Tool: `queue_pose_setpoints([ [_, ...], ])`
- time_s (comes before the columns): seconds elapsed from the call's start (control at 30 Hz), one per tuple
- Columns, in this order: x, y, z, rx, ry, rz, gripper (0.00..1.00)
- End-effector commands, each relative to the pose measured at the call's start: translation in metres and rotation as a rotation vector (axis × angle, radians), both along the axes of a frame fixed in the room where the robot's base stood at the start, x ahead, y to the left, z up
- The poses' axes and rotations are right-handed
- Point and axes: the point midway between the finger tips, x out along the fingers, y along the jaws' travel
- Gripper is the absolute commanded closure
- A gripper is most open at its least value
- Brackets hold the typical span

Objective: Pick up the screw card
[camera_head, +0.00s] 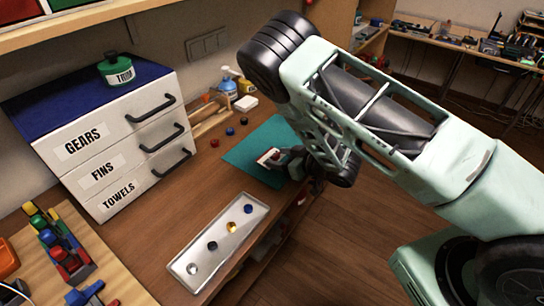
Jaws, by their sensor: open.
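A small white card with a dark reddish patch (265,155), probably the screw card, lies at the near part of the teal mat (245,150) on the workbench. My gripper (279,159) is low over the mat at the card's right side, with its dark fingers at or close to the card. The gripper is open. The arm comes in from the right and hides part of the mat. I cannot tell whether the fingers touch the card or stand around its edge.
A pale tray (225,240) with several small round parts lies nearer on the bench (150,245). A drawer cabinet (110,140) bears a green tin (116,70). Bottles (228,86) stand behind. A red cap (214,143) lies left of the mat. The bench edge is close to my gripper.

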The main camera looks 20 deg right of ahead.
Motion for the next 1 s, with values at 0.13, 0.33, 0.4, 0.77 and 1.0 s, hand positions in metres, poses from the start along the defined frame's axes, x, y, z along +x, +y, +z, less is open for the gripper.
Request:
queue_pose_setpoints([
  [0.13, 0.000, 0.000, 0.000, 0.000, 0.000, 0.000, 0.65],
  [0.33, 0.000, 0.000, 0.000, 0.000, 0.000, 0.000, 0.93],
  [0.4, 0.000, 0.000, 0.000, 0.000, 0.000, 0.000, 0.93],
  [0.77, 0.001, 0.000, 0.012, 0.002, -0.003, 0.000, 0.93],
  [1.0, 0.001, 0.000, 0.048, 0.003, -0.004, -0.001, 0.93],
])
